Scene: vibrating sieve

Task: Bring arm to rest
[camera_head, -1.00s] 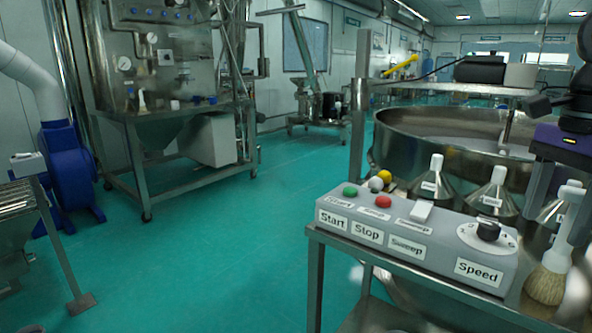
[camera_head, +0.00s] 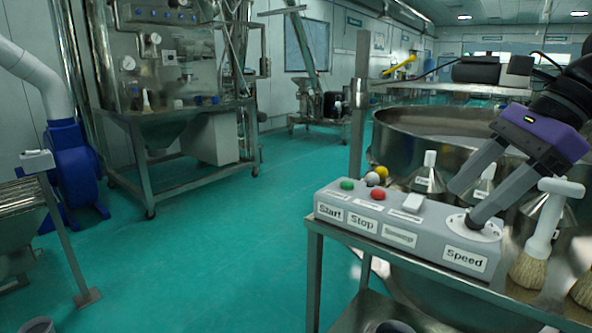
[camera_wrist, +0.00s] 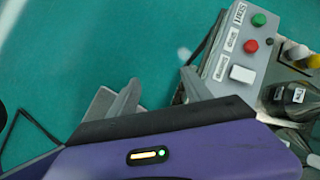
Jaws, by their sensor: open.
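My gripper (camera_head: 466,203) is in the head view at the right. It has a purple body and two grey fingers, which stand apart with nothing seen between them. The fingers point down and left over the right end of the grey control box (camera_head: 400,249). One fingertip is in front of the speed dial (camera_head: 474,229) and hides its black knob; I cannot tell whether it touches. The box carries a green button (camera_head: 347,185), a red button (camera_head: 378,194) and a white switch (camera_head: 413,203). In the wrist view, the purple gripper body covers the lower part, with the box (camera_wrist: 238,70) at upper right.
The box stands on a metal stand (camera_head: 313,280). Behind it is the large round sieve (camera_head: 400,150), with metal funnels (camera_head: 427,180) in front. A white-handled brush (camera_head: 541,235) is close right of my gripper. Green floor (camera_head: 220,250) lies open to the left.

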